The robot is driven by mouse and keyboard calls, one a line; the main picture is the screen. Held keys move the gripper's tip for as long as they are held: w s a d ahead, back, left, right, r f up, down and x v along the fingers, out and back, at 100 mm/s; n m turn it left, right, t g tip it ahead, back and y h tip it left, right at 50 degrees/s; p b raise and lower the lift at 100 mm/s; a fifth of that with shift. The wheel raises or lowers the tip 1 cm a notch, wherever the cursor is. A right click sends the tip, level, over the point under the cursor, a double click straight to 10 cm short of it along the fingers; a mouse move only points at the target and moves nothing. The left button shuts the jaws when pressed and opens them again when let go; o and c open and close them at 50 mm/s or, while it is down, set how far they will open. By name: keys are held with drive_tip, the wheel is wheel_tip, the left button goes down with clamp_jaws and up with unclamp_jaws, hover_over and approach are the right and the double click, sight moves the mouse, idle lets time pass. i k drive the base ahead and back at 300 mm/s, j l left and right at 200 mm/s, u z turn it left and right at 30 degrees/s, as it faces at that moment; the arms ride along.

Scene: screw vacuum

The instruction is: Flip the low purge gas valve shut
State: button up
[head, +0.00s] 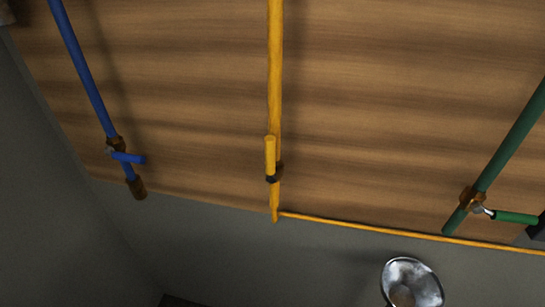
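Three pipes with lever valves run down a wooden panel; no label shows which is the low purge gas valve. The yellow valve (270,157) is at the middle, its lever lying along the yellow pipe (275,60). The blue valve (127,157) is at the left, its lever turned across the blue pipe (82,65). The green valve (513,217) is at the right, its lever pointing right, off the line of the green pipe (515,134). My gripper is not in view, and nothing touches the valves in this view.
A thin yellow line (400,233) runs right from the yellow pipe's lower end. A shiny round metal fitting (412,280) stands at the bottom right. A black part (537,229) shows at the right edge. Grey surface (210,250) lies below the panel.

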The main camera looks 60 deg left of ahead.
sight(270, 140)
drive_tip(key=u, duration=2.15)
drive_tip(key=z, duration=0.4)
